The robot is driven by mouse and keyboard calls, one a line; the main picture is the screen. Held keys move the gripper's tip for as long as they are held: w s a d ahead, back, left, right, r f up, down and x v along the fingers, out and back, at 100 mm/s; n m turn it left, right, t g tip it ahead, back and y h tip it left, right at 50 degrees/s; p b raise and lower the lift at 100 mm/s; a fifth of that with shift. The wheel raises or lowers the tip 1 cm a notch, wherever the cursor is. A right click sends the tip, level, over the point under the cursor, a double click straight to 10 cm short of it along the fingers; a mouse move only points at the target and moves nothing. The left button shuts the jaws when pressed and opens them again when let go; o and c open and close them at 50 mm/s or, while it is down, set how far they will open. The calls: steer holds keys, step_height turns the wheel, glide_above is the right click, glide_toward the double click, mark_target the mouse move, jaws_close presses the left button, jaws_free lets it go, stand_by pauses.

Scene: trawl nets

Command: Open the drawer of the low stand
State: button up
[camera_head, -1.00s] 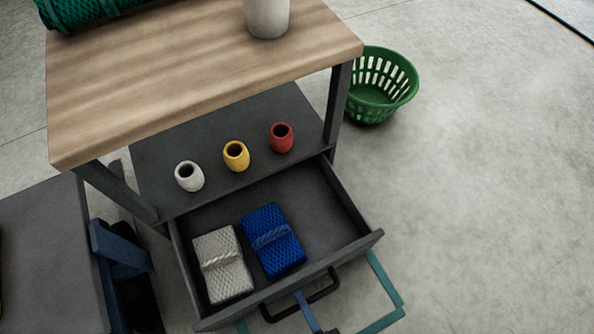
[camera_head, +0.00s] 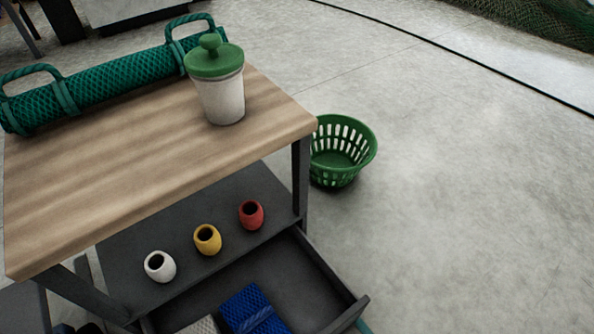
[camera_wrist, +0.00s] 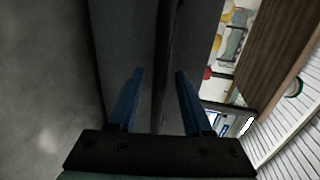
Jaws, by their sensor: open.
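The low stand (camera_head: 130,165) has a wooden top and a dark lower shelf, in the head view. Its drawer (camera_head: 285,275) is pulled out below the shelf, with its front part cut off by the lower edge of the picture. A blue net bundle (camera_head: 250,312) and a pale grey one (camera_head: 200,326) lie in it. My gripper (camera_wrist: 158,73) shows only in the wrist view. Its two blue fingers are apart, close to dark grey panels (camera_wrist: 123,40). A dark bar runs between them; I cannot tell whether it is the drawer handle or whether the fingers touch it.
White (camera_head: 160,267), yellow (camera_head: 207,240) and red (camera_head: 251,215) pots stand on the lower shelf. A green-lidded jar (camera_head: 220,95) and a green net roll (camera_head: 100,88) are on top. A green basket (camera_head: 342,150) stands behind. The floor to the right is clear.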

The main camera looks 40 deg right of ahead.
steer(key=p+v, duration=0.2)
steer(key=v, duration=1)
steer(key=shift+s, duration=0.4)
